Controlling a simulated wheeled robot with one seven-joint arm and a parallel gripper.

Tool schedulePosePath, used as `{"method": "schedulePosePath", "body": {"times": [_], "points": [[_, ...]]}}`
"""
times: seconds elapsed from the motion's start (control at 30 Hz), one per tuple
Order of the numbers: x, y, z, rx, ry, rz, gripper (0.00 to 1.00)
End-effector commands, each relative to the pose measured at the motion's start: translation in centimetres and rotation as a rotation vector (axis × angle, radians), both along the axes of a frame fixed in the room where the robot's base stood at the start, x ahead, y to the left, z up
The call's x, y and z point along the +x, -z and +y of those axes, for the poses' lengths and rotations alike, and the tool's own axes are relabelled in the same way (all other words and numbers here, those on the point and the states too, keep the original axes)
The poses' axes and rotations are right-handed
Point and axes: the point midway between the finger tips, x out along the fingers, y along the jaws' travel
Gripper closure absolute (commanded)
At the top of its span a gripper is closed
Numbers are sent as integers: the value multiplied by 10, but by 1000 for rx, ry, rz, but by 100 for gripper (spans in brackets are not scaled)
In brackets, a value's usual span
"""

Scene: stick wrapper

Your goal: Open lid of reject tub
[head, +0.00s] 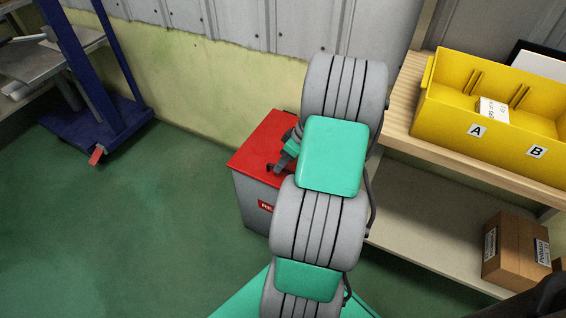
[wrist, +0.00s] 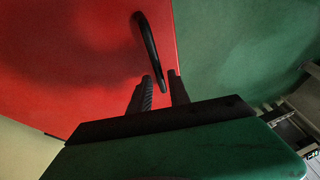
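The reject tub (head: 251,200) is a grey box on the floor with a red label, partly hidden by my arm in the head view. Its red lid (head: 262,142) looks shut, lying flat on top. In the wrist view the red lid (wrist: 80,60) fills the left and middle. A black curved handle (wrist: 148,48) stands on the lid near its edge. My gripper (head: 276,168) is just above the lid. In the wrist view my gripper's fingers (wrist: 160,85) are apart, with the handle's lower end between or just ahead of the tips; I cannot tell whether they touch.
A wooden bench (head: 399,110) on the right carries a yellow bin (head: 455,110) marked A and B. A cardboard box (head: 516,250) sits on its lower shelf. A wall (head: 215,75) stands behind the tub. A blue-framed cart (head: 95,128) is at the left. The green floor (head: 130,220) left of the tub is clear.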

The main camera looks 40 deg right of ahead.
Motion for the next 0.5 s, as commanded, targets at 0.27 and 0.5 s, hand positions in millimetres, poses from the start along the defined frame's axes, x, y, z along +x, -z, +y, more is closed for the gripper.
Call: {"method": "schedulePosePath", "body": {"times": [0.27, 0.5], "points": [[0, 0, 0, 0, 0, 0, 100], [0, 0, 0, 0, 0, 0, 100]]}}
